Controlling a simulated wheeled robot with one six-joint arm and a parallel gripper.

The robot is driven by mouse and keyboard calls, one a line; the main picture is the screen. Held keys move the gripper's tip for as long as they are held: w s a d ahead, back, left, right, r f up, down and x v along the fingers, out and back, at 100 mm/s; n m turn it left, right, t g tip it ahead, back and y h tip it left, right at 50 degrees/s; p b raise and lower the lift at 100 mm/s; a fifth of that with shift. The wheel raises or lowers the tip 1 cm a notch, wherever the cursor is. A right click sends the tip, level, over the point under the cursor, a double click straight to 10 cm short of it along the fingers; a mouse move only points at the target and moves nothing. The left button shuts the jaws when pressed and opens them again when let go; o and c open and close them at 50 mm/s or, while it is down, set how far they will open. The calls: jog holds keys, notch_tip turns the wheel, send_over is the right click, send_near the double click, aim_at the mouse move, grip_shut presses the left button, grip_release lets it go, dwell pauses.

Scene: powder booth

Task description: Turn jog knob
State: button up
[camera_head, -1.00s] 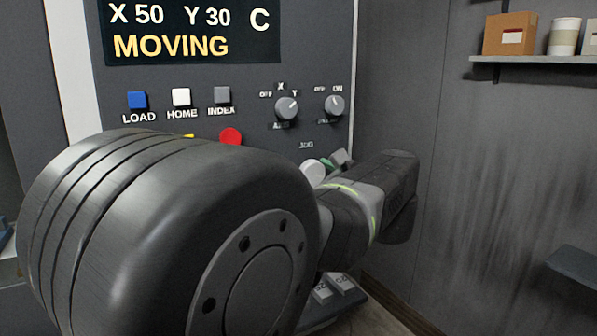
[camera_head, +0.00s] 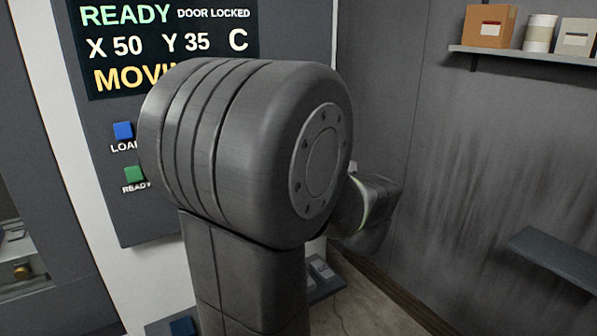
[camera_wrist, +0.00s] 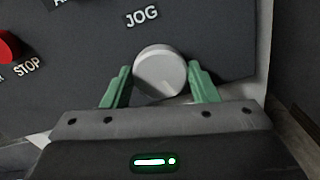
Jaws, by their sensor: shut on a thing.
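The jog knob (camera_wrist: 160,72) is a round, light grey knob below the word JOG in the wrist view. My gripper (camera_wrist: 158,80) has its two green fingers on either side of the knob and is shut on it. In the head view my own arm hides the knob and the fingers. The display (camera_head: 160,45) reads READY, DOOR LOCKED, X 50, Y 35, C, with a partly covered MOVING line.
A red STOP button (camera_wrist: 8,47) is left of the knob. A blue LOAD button (camera_head: 123,130) and a green READY button (camera_head: 134,174) show on the panel. A shelf (camera_head: 530,55) with a box and containers is on the right wall.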

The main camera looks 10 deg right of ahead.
jog(key=shift+m+p, duration=0.5)
jog(key=o, duration=1)
jog(key=shift+c, duration=0.2)
jog(key=shift+s+d, duration=0.1)
jog(key=b+v, duration=0.2)
jog(key=v, duration=1.1)
jog(key=shift+s, duration=0.3)
jog(key=shift+w, duration=0.1)
